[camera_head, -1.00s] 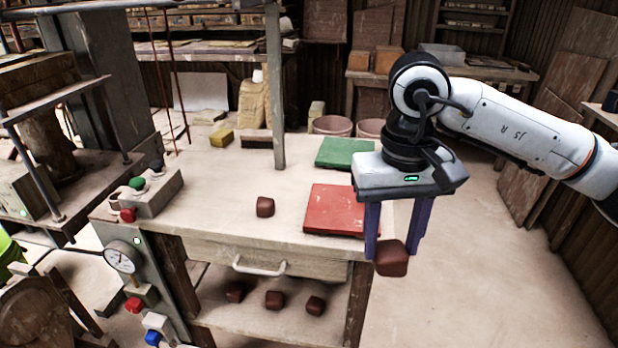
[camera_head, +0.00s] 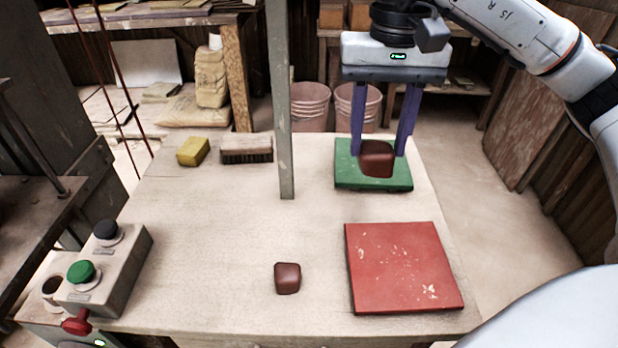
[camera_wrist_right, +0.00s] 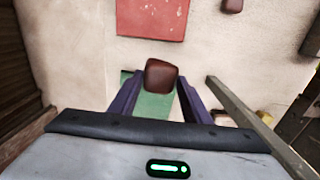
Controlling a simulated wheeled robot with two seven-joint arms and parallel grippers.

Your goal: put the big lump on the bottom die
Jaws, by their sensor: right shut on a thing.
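My right gripper (camera_head: 380,152) is shut on a dark brown lump (camera_head: 377,158), which looks larger than the one on the table. It holds this lump in front of or over the green plate (camera_head: 345,179); I cannot tell whether they touch. In the right wrist view the lump (camera_wrist_right: 160,75) sits between the fingers, with the green plate (camera_wrist_right: 152,107) behind it. A smaller brown lump (camera_head: 287,278) lies on the table, left of the red plate (camera_head: 400,268). No plate is labelled as the bottom die. My left gripper is out of view.
A thin grey post (camera_head: 281,120) rises from the table left of the green plate. A brush (camera_head: 246,150) and a yellow block (camera_head: 193,151) lie at the back. A button box (camera_head: 103,268) stands front left. The table's middle is clear.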

